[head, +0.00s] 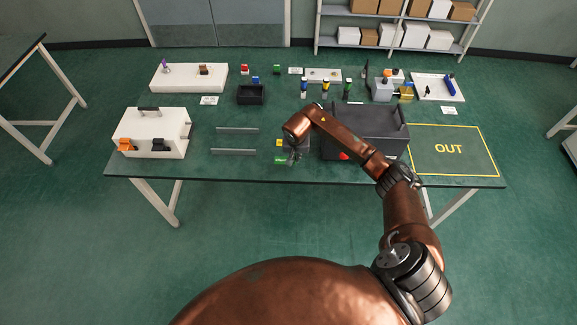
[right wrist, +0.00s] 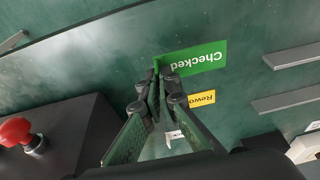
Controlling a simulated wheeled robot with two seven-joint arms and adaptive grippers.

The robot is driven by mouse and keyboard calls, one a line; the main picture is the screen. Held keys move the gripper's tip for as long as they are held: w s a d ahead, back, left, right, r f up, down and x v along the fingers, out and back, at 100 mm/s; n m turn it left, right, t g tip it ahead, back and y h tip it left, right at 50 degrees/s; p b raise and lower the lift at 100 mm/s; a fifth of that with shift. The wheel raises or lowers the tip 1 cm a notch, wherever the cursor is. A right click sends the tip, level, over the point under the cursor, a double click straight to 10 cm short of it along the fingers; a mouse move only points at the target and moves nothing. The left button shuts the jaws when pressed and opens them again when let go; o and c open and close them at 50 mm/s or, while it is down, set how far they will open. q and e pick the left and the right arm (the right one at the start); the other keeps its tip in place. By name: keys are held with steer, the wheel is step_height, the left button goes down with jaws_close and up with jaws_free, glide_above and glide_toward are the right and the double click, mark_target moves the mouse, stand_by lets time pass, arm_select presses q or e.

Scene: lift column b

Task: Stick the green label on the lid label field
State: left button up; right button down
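The green label (head: 280,160) reads "Checked" and lies near the table's front edge; in the right wrist view the label (right wrist: 207,58) extends to the right from my fingertips. My right gripper (head: 294,154) is over its edge. In the wrist view the fingertips (right wrist: 161,80) are close together on the label's narrow end. Whether the label is clear of the table is hard to tell. A white case (head: 150,138) with a lid handle and orange and black latches stands at the left; no label field can be made out on it. My left gripper is not in view.
A yellow label (head: 280,142) lies just behind the green one. Two grey rails (head: 236,130) lie left of it. Small parts stand along the back.

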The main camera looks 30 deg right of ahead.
steer(key=shift+r+p, duration=0.6)
steer(key=shift+r, duration=1.15)
steer(key=shift+a, duration=0.1)
